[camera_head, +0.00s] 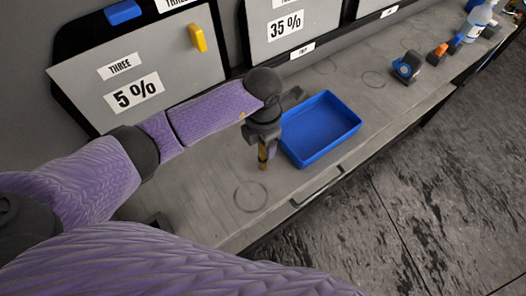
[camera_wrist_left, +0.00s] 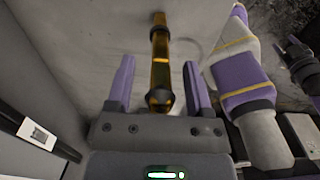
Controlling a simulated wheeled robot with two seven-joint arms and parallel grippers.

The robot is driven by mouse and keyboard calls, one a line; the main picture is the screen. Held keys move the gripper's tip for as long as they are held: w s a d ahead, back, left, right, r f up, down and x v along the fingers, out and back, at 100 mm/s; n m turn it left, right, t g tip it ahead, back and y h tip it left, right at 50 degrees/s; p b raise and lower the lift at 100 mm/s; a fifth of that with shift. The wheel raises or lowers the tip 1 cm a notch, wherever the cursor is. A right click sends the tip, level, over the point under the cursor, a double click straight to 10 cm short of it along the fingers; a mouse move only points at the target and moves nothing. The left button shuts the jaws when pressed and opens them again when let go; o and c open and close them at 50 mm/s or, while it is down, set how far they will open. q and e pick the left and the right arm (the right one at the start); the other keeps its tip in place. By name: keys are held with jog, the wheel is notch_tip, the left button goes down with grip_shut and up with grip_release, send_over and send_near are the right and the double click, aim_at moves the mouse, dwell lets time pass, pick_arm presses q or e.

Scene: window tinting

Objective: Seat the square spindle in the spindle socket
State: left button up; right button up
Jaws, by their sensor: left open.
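My left gripper (camera_head: 263,146) is open, pointing down over the bench beside the blue tray. An amber rod with dark bands, (camera_head: 263,160) in the head view, is below and between its fingers. In the left wrist view the rod (camera_wrist_left: 160,65) lies between the two purple fingers (camera_wrist_left: 157,80), with a gap on each side and a dark rounded near end. It may be the square spindle; I cannot tell its cross-section. Whether its lower end touches the bench is unclear. I cannot make out the spindle socket. My right gripper is not clearly visible.
The open blue tray (camera_head: 334,147) looks empty and sits right of the gripper. Grey panels marked 5 % (camera_head: 150,62) and 35 % line the back. A yellow block (camera_head: 197,38) is on one panel. A dark-blue tool (camera_head: 407,67) and bottle (camera_head: 478,20) stand farther right.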

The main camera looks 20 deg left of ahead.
pick_arm(q)
jog(key=shift+c, duration=0.3)
grip_shut()
